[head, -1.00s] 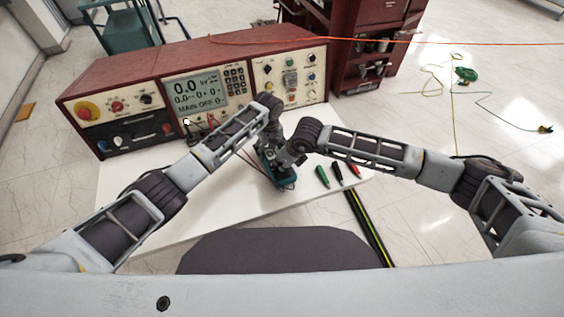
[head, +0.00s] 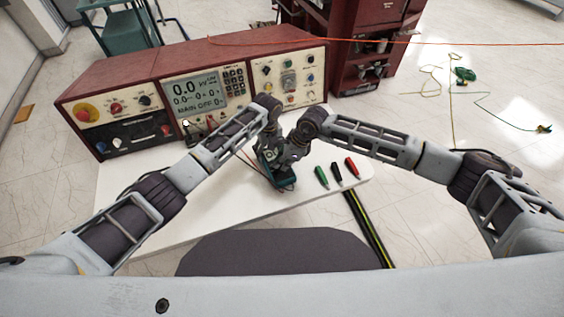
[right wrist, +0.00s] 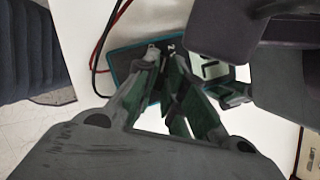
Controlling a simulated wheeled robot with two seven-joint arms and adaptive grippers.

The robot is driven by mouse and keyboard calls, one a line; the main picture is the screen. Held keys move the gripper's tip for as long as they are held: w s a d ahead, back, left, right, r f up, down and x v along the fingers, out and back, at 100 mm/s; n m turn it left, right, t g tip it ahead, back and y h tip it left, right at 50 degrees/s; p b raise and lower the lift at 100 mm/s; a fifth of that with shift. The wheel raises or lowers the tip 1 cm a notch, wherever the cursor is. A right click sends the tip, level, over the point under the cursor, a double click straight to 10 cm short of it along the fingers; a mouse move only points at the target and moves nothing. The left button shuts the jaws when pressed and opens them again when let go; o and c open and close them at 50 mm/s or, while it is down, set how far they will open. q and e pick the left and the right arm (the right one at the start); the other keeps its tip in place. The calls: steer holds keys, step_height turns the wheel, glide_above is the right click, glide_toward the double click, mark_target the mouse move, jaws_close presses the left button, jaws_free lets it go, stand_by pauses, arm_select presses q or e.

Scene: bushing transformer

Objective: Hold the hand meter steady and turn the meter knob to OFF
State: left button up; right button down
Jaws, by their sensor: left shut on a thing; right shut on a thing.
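The hand meter (head: 283,185), a dark device with a teal casing, is on the white table in the head view, mostly covered by my grippers. Its teal edge and dark face (right wrist: 121,62) show in the right wrist view. My left gripper (head: 265,157) is shut on the hand meter. My right gripper (head: 277,158) is over the meter's face; in the right wrist view its fingertips (right wrist: 162,49) are close together there, shut on the meter knob. The knob itself is hidden between the fingers, so its setting cannot be read.
A console with a display (head: 195,92) stands along the table's back. Green (head: 321,177), black (head: 336,172) and red (head: 351,167) pen-like items lie right of the meter. Red and black leads (right wrist: 101,50) run beside it. The table's front left (head: 150,215) is clear.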

arm_select(q)
steer(key=shift+d, duration=0.15)
arm_select(e)
steer(key=shift+w+d+f+n+g, duration=0.15)
steer(key=shift+n+g, duration=0.4)
steer(key=shift+n, duration=0.85)
steer(key=shift+w+d+f+n+g, duration=0.1)
steer(key=shift+n+g, duration=0.45)
steer(key=shift+n, duration=0.85)
arm_select(q)
steer(key=shift+r, duration=0.1)
arm_select(e)
steer(key=shift+n+h, duration=0.3)
steer(key=c, duration=1.5)
jaws_free()
steer(key=shift+a, duration=0.1)
steer(key=shift+a+r, duration=0.1)
steer(key=shift+r, duration=0.1)
steer(key=shift+r, duration=0.15)
steer(key=v, duration=1.1)
steer(key=shift+w+d+r, duration=0.2)
steer(key=shift+d, duration=0.1)
arm_select(q)
steer(key=shift+a, duration=0.2)
